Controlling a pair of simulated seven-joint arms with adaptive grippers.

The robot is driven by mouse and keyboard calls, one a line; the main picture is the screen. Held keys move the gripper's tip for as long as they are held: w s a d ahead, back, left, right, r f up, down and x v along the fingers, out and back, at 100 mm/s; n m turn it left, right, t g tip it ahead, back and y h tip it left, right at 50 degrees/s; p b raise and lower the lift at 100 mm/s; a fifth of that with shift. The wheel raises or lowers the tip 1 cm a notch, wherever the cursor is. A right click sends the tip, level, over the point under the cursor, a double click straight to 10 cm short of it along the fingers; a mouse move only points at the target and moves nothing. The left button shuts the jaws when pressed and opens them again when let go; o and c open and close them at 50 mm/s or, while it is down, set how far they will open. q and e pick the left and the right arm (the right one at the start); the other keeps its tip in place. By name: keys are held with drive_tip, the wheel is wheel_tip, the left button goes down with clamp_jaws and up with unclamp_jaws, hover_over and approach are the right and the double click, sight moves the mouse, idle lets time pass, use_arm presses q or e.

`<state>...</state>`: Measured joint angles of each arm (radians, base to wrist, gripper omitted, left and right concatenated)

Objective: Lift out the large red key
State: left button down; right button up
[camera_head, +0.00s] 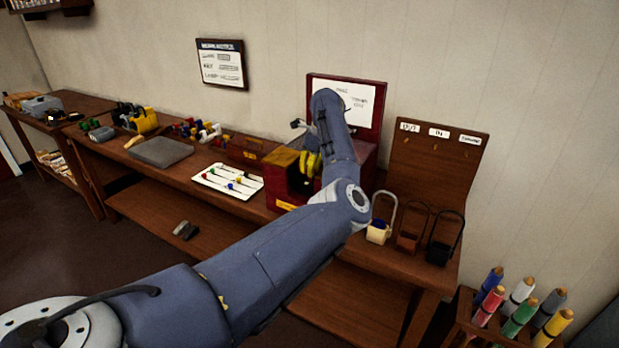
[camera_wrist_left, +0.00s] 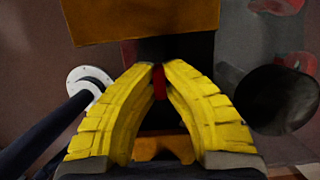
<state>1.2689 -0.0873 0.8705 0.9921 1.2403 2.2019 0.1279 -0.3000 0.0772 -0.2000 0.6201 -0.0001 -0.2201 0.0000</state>
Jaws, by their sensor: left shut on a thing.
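My left gripper (camera_head: 308,165) reaches down into the dark red lever frame (camera_head: 287,198) on the bench. In the left wrist view its yellow fingers (camera_wrist_left: 159,72) are closed at the tips around a narrow red piece, which looks like the large red key (camera_wrist_left: 159,83). Only a short strip of the key shows between the fingertips; the rest is hidden. In the head view the arm and fingers hide the key. I cannot tell whether it is still seated in the frame. My right gripper is in neither view.
A white tray (camera_head: 228,170) with several small coloured pieces lies left of the frame. Padlock-like objects, one cream (camera_head: 378,232) and one black (camera_head: 438,252), stand to its right before a wooden hook board (camera_head: 435,165). A rack of coloured cylinders (camera_head: 520,312) stands at lower right.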

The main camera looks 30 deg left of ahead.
use_arm(q)
drive_tip(key=shift+a+v, duration=0.25)
drive_tip(key=shift+v, duration=0.75)
drive_tip(key=shift+a+v, duration=0.25)
drive_tip(key=shift+v, duration=0.8)
drive_tip(key=shift+r, duration=0.1)
drive_tip(key=s+r, duration=0.4)
drive_tip(key=r, duration=0.1)
drive_tip(key=shift+s+d, duration=0.15)
drive_tip(key=shift+s, duration=0.15)
